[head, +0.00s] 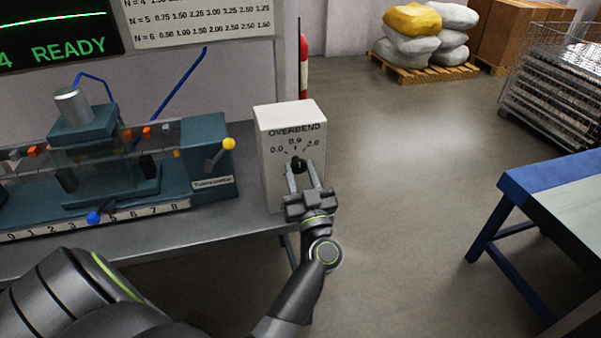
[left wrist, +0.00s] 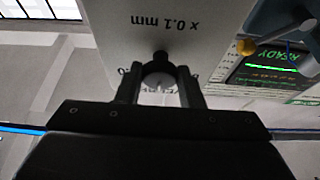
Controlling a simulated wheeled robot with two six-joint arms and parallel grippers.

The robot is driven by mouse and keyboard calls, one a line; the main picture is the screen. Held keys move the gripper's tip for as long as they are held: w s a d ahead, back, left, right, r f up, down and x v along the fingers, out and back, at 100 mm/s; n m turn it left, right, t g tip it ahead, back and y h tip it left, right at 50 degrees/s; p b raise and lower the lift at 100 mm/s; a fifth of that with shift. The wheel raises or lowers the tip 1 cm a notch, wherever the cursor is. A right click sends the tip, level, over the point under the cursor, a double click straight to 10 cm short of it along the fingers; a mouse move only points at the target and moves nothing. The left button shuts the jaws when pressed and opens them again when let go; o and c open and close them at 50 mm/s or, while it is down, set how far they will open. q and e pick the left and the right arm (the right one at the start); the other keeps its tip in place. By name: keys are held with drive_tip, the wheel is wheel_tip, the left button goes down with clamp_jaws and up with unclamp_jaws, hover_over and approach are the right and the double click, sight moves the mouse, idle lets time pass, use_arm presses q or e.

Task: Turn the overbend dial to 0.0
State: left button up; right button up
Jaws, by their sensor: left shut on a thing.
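The overbend dial is a small black knob (head: 299,163) on the slanted face of a white box (head: 272,173) at the right end of the bench. Its printed scale reads 0.0 at left, 0.9 at the middle and 2.0 at right. Where the knob points is too small to tell. My left gripper (head: 302,172) is shut on the dial, one finger on each side. In the left wrist view the dial (left wrist: 160,75) shows between the fingers, under upside-down "x 0.1 mm" lettering on the box. My right gripper is not in view.
A teal machine (head: 205,160) with a yellow-knobbed lever (head: 229,143) and a blue-knobbed one (head: 93,218) stands left of the box on the grey bench (head: 225,222). A screen (head: 60,45) reads READY. Open floor lies right of the bench, before a blue-edged table (head: 545,175).

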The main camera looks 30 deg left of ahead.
use_arm(q)
drive_tip(key=n+g, duration=0.1)
drive_tip(key=n, duration=0.1)
drive_tip(key=shift+w+n+p, duration=0.1)
drive_tip(key=shift+n+p, duration=0.2)
drive_tip(key=shift+n, duration=0.1)
drive_tip(key=n+g+y, duration=0.1)
drive_tip(key=n, duration=0.2)
drive_tip(key=shift+d+r+n+g, duration=0.1)
drive_tip(key=shift+n+g, duration=0.2)
drive_tip(key=shift+g, duration=0.1)
drive_tip(key=n+g, duration=0.1)
drive_tip(key=n, duration=0.2)
drive_tip(key=n+g, duration=0.1)
drive_tip(key=n, duration=0.1)
drive_tip(key=shift+w+d+n+g+y+p, duration=0.1)
drive_tip(key=shift+n+g+y+p, duration=0.3)
drive_tip(key=shift+n, duration=0.3)
drive_tip(key=o, duration=1)
drive_tip(key=shift+c, duration=0.2)
